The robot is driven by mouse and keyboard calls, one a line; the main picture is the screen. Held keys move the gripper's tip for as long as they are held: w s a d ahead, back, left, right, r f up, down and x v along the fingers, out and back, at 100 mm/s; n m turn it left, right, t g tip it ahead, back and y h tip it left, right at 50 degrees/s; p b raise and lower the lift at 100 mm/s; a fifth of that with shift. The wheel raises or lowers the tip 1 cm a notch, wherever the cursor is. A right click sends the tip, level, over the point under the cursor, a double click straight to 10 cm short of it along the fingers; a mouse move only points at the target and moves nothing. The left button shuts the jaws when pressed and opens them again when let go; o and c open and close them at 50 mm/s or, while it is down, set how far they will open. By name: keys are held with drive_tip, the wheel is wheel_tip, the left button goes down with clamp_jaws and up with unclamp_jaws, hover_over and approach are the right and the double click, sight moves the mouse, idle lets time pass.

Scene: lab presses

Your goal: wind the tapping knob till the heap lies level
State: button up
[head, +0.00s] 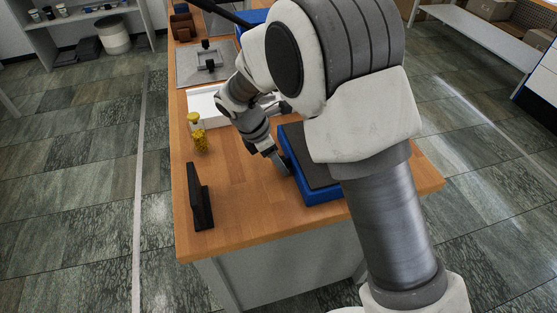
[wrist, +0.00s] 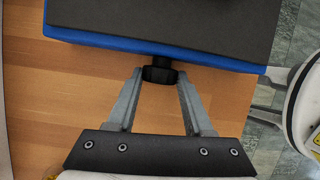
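The tapping knob (wrist: 160,74) is a small black ribbed knob on a short stem at the edge of a blue device (wrist: 110,42) with a dark grey top. My gripper (wrist: 160,77) has its fingertips on both sides of the knob, seemingly against it. In the head view my gripper (head: 280,165) is low beside the left side of the blue device (head: 322,194), and the knob is hidden there. My arm covers part of the device. No heap shows in either view.
A black upright plate (head: 201,196) stands near the front left. A white tray (head: 203,103) and a grey plate device (head: 203,66) lie farther back.

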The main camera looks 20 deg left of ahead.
clamp_jaws()
drive_tip(key=b, duration=0.1)
drive_tip(key=t+b, duration=0.1)
drive_tip(key=b, duration=0.1)
drive_tip(key=shift+s+f+y, duration=0.1)
drive_tip(key=shift+f+y, duration=0.2)
drive_tip(key=shift+y, duration=0.1)
drive_tip(key=shift+r+m+t+b, duration=0.1)
drive_tip(key=shift+m+t+b, duration=0.2)
drive_tip(key=shift+t+b, duration=0.5)
drive_tip(key=shift+r+y+b, duration=0.15)
drive_tip(key=shift+y+b, duration=0.15)
drive_tip(key=shift+b, duration=0.15)
drive_tip(key=o, duration=0.8)
unclamp_jaws()
drive_tip(key=shift+s, duration=0.1)
drive_tip(key=shift+r, duration=0.15)
